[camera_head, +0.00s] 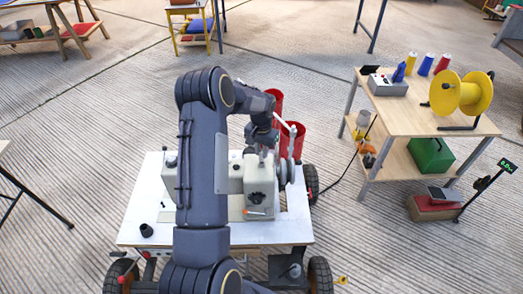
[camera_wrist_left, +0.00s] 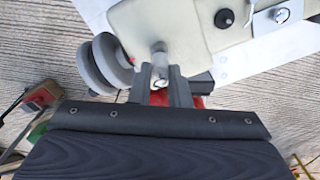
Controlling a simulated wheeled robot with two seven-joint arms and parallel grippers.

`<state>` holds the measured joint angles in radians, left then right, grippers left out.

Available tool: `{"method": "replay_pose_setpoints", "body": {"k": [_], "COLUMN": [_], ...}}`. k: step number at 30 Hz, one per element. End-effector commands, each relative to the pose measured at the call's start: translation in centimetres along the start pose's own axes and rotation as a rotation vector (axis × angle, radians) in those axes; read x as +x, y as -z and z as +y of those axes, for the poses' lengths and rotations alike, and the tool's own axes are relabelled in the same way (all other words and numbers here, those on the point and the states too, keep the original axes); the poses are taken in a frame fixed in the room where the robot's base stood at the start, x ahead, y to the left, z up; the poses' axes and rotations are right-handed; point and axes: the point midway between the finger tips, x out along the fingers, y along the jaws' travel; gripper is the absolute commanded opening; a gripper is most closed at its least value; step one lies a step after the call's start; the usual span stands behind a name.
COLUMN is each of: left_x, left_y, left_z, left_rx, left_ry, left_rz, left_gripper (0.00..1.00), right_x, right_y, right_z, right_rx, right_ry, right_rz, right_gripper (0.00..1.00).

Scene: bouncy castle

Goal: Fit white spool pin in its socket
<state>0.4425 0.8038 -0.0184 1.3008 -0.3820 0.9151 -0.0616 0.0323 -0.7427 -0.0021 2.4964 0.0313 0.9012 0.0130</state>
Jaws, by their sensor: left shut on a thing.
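The cream sewing machine (camera_head: 259,190) stands on a white-topped wheeled cart; its body also fills the top of the left wrist view (camera_wrist_left: 195,25). My left gripper (camera_head: 262,148) is over the right end of the machine, beside the handwheel (camera_head: 286,173). In the left wrist view its fingers (camera_wrist_left: 160,82) are shut on a small pale piece, apparently the white spool pin (camera_wrist_left: 159,54), close to the machine's edge. I cannot tell whether the pin touches the machine. The socket is not clearly visible. My arm hides part of the machine. My right gripper is not in view.
The white cart top (camera_head: 145,208) holds a small black cup (camera_head: 146,230). Red cylinders (camera_head: 297,143) and a pale lever stand just behind the handwheel. A wooden table (camera_head: 410,120) with a yellow reel (camera_head: 461,93) stands at the right.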

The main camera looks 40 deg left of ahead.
Motion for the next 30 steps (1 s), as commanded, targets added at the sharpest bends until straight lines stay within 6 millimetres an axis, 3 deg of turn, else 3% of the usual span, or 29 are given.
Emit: {"method": "replay_pose_setpoints", "body": {"k": [8, 9, 14, 23, 30], "left_x": [0.5, 0.4, 0.4, 0.2, -3.1], "left_y": [0.0, 0.0, 0.0, 0.0, 0.1], "left_z": [0.0, 0.0, 0.0, 0.0, 0.0], "left_rx": [0.001, 0.001, 0.0, 0.0, -0.001], "left_ry": [0.0, 0.0, 0.0, 0.0, 0.0], "left_rz": [0.0, 0.0, 0.0, 0.001, 0.005], "left_gripper": [0.0, 0.2, 0.41, 0.42, 0.42], "right_x": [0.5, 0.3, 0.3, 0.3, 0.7], "right_y": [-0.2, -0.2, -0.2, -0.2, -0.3], "right_z": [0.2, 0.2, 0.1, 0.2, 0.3], "right_rx": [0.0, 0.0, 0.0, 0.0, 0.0], "right_ry": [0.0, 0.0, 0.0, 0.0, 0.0], "right_rz": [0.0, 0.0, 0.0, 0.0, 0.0], "right_gripper": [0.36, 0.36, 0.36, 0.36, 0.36]}}
